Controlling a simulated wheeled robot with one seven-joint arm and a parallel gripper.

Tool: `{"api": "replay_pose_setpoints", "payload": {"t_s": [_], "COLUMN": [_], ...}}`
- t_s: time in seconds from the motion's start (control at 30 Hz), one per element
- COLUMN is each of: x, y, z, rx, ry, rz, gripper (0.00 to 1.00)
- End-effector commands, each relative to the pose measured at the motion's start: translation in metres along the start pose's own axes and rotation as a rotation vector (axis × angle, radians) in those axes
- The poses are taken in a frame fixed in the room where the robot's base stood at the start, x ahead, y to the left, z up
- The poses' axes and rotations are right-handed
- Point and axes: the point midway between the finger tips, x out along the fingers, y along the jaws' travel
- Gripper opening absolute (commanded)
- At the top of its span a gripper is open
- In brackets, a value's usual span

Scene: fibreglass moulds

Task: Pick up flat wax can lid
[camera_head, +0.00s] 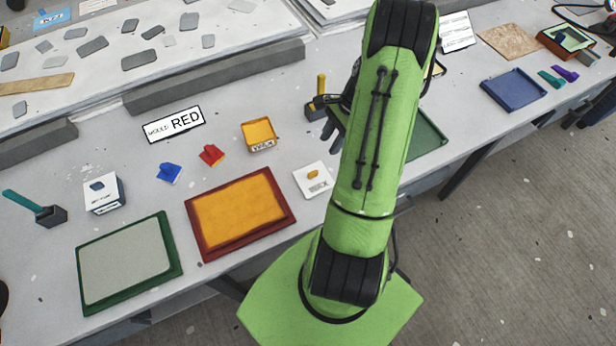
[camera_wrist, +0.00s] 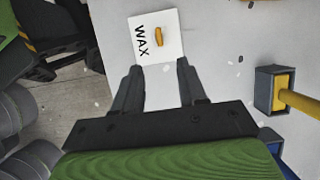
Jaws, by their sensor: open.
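The flat wax can lid (camera_head: 318,185) is a white square plate with the word WAX and a small orange knob. It lies flat on the table, left of my arm in the head view. In the wrist view the lid (camera_wrist: 169,36) is just beyond my fingertips, with its knob (camera_wrist: 159,37) near the middle of the plate. My gripper (camera_wrist: 156,75) is open and empty, with its two fingers apart and bare table between them.
An open wax can (camera_head: 258,135) with yellow contents stands behind the lid. A red-framed mould (camera_head: 291,195) lies to its left. A yellow-handled tool (camera_head: 321,88) stands further back; its block (camera_wrist: 264,90) is right of my gripper in the wrist view. A green tray (camera_head: 428,137) is partly behind my arm.

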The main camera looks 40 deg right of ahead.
Motion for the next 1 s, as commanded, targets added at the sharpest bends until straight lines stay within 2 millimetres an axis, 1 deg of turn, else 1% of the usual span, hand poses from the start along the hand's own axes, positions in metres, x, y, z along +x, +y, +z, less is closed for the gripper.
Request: {"api": "replay_pose_setpoints", "payload": {"t_s": [0.03,0.2,0.3,0.37,0.6,0.7,0.87,0.9,1.0], "x": [0.016,0.057,0.07,0.075,0.117,0.125,0.126,0.126,0.125], "y": [0.001,0.001,0.001,0.001,0.003,0.002,0.002,0.002,0.002], "z": [0.0,0.001,0.0,0.001,0.003,0.003,0.002,0.002,0.002], "rx": [-0.002,-0.002,-0.003,-0.004,-0.005,-0.005,-0.005,-0.005,-0.005], "ry": [-0.004,-0.002,-0.001,0.0,0.0,0.001,0.002,0.002,0.002], "rz": [0.006,0.005,0.003,0.002,0.004,0.002,0.0,0.0,0.001], "gripper": [0.41,0.41,0.41,0.41,0.41,0.41,0.41,0.4,0.25]}}
